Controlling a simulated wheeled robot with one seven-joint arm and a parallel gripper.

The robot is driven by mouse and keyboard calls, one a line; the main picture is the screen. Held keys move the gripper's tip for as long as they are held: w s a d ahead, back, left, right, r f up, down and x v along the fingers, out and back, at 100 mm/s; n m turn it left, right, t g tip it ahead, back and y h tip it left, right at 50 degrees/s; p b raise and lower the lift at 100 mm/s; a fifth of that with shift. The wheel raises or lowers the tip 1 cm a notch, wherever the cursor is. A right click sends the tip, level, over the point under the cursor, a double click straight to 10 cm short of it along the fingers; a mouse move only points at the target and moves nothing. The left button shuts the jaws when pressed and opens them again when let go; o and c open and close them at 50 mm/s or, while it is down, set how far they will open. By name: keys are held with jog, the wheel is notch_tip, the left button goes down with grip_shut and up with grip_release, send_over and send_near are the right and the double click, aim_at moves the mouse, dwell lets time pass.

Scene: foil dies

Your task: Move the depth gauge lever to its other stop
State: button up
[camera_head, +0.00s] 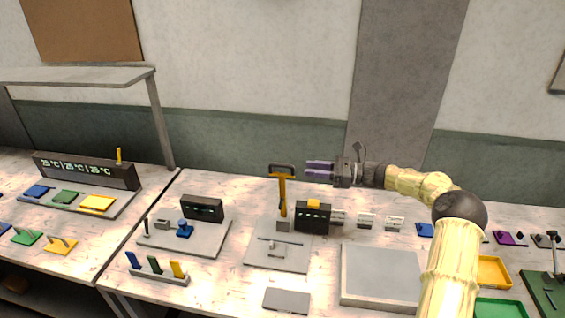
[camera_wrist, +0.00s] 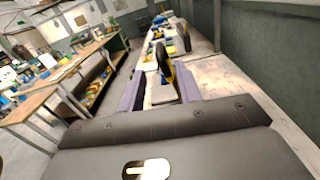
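My gripper (camera_head: 319,170) is raised above the workbench, pointing left, with its two purple fingers apart and nothing between them. It also shows in the wrist view (camera_wrist: 160,88). Just left of the fingertips stands an upright yellow post with a dark loop handle (camera_head: 282,172), apart from them. Its base is on a grey plate (camera_head: 265,258) that also carries a small raised bar and pin (camera_head: 271,243). Another plate (camera_head: 205,243) to the left holds a dark gauge box (camera_head: 202,208), a blue knob (camera_head: 184,230) and a thin dark upright lever (camera_head: 146,227). I cannot tell which lever is the depth gauge's.
A black block with a yellow top (camera_head: 313,216) stands below my gripper. A large grey slab (camera_head: 380,275) lies right of centre. A rack of coloured tabs (camera_head: 157,270) is at front left. A display unit (camera_head: 85,170) stands on the left bench.

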aim_at(286, 166)
jog(key=a+p, duration=0.1)
jog(key=a, duration=0.2)
jog(key=w+a+p, duration=0.1)
jog(key=a, duration=0.2)
jog(key=a+p, duration=0.1)
jog(key=a, duration=0.1)
jog(key=shift+w+a+r, duration=0.1)
jog(key=shift+w+a, duration=0.2)
jog(key=shift+a, duration=0.1)
jog(key=shift+w+a, duration=0.15)
jog(key=shift+a, duration=0.4)
grip_shut()
